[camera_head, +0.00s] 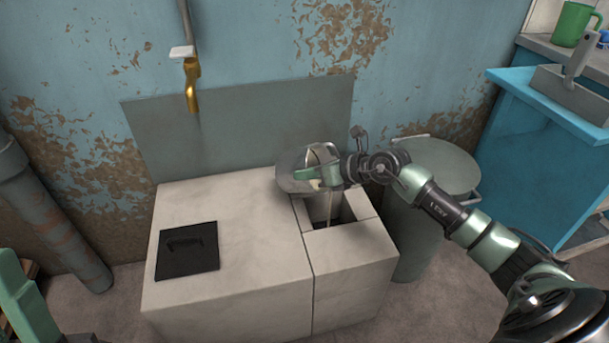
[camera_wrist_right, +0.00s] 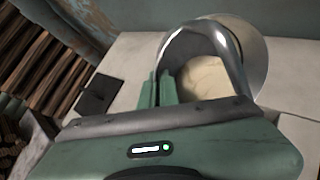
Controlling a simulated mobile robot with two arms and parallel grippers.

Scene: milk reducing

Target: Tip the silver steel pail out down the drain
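The silver steel pail (camera_head: 296,172) is held tilted above the back of the square drain opening (camera_head: 346,214) in the pale stone block. A thin pale streak runs from below its rim into the opening. In the right wrist view the pail (camera_wrist_right: 257,62) shows creamy, pale contents (camera_wrist_right: 205,80) inside and its arched metal handle in front. My right gripper (camera_head: 329,176) is at the pail's handle and rim side. Its green fingers (camera_wrist_right: 157,90) are close together, apparently shut on the handle; the exact contact is partly hidden.
A black square lid with a handle (camera_head: 187,251) lies on the block's left part. A brass tap (camera_head: 192,85) hangs from the wall above. A grey-green round bin (camera_head: 440,165) stands right of the block, beside a blue cabinet (camera_head: 540,150).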

